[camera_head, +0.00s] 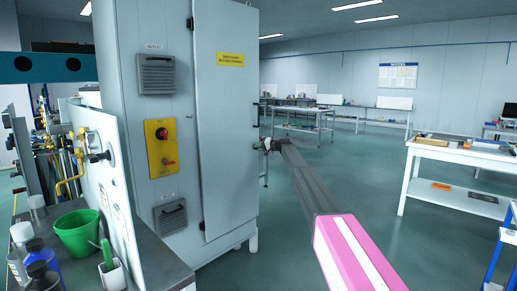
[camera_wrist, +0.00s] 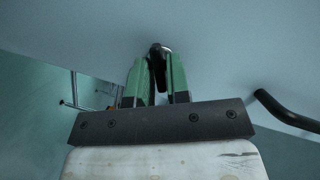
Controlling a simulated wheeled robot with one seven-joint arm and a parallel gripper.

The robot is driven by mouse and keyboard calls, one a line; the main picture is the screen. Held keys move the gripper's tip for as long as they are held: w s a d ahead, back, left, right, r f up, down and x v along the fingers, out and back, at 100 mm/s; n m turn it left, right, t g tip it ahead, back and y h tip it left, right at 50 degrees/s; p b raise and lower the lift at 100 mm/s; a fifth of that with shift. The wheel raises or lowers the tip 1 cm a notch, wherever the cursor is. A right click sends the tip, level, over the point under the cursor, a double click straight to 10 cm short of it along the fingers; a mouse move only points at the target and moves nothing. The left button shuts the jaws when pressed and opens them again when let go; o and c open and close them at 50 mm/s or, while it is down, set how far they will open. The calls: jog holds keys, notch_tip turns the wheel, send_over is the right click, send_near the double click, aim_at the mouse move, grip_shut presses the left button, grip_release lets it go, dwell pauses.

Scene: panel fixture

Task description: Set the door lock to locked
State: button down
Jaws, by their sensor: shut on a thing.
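The grey cabinet door (camera_head: 224,125) is in the head view, and its pale panel (camera_wrist: 220,65) fills the top of the wrist view. My gripper (camera_head: 259,146) is at the right edge of the door in the head view. In the wrist view the green fingers of my gripper (camera_wrist: 158,62) are shut on the door lock (camera_wrist: 160,47), a small dark piece with a shiny end. The fingers hide most of it, and its turned position cannot be told. A black door handle (camera_wrist: 288,111) is to the right of the fingers, apart from them.
A yellow panel (camera_head: 162,148) with red controls is on the cabinet's left face, between two vents. At the left, a bench holds a green bucket (camera_head: 78,233) and several bottles. A white table (camera_head: 460,155) stands at the right. The floor between is clear.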

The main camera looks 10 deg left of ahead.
jog(key=m, duration=0.1)
jog(key=m+y, duration=0.1)
jog(key=m, duration=0.1)
jog(key=m+y, duration=0.1)
jog(key=shift+f, duration=0.25)
jog(key=shift+m, duration=0.4)
jog(key=c, duration=1.2)
grip_release()
jog(key=v, duration=1.1)
jog(key=shift+w, duration=0.15)
jog(key=shift+f, duration=0.15)
